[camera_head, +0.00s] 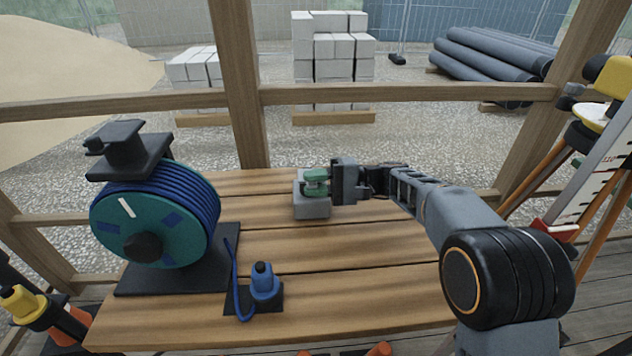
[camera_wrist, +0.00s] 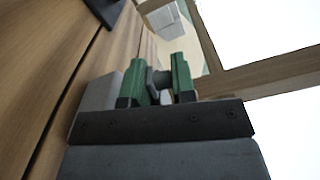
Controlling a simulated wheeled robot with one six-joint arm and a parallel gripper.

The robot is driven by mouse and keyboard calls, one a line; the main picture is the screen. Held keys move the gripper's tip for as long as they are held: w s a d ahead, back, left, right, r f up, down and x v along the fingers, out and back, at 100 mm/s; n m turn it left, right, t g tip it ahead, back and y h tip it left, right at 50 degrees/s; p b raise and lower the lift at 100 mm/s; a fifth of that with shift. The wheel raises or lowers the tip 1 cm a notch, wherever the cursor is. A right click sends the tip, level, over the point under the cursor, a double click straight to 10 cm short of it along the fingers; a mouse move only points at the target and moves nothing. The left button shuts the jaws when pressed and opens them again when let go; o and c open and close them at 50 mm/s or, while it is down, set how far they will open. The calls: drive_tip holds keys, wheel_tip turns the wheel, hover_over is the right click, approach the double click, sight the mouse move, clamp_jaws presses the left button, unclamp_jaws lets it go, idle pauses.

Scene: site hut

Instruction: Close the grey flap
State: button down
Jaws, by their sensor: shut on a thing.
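A small grey box-like thing (camera_head: 312,208) stands on the wooden table near its back edge, in the middle of the head view. Its grey side also shows at the left in the wrist view (camera_wrist: 97,103). I cannot make out the flap's edges or how far it stands open. My gripper (camera_head: 316,183) is at the top of the grey thing, reaching in from the right. In the wrist view its green fingers (camera_wrist: 160,82) are closed on a small dark grey knob (camera_wrist: 158,77) between them. The gripper's body hides part of the grey thing.
A blue hose reel (camera_head: 150,225) stands on a dark base at the table's left. A blue nozzle (camera_head: 264,284) on a dark plate is at the front. A wooden post (camera_head: 240,90) and rail (camera_head: 410,93) are behind. The table's right half is clear beneath my arm.

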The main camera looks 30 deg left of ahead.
drive_tip(key=shift+s+f, duration=0.1)
drive_tip(key=shift+f, duration=0.15)
drive_tip(key=c, duration=1.1)
unclamp_jaws()
drive_tip(key=shift+a, duration=0.1)
drive_tip(key=shift+r, duration=0.1)
drive_tip(key=shift+w+d, duration=0.35)
drive_tip(key=p+v, duration=0.1)
drive_tip(key=v, duration=1.2)
drive_tip(key=shift+s+d, duration=0.1)
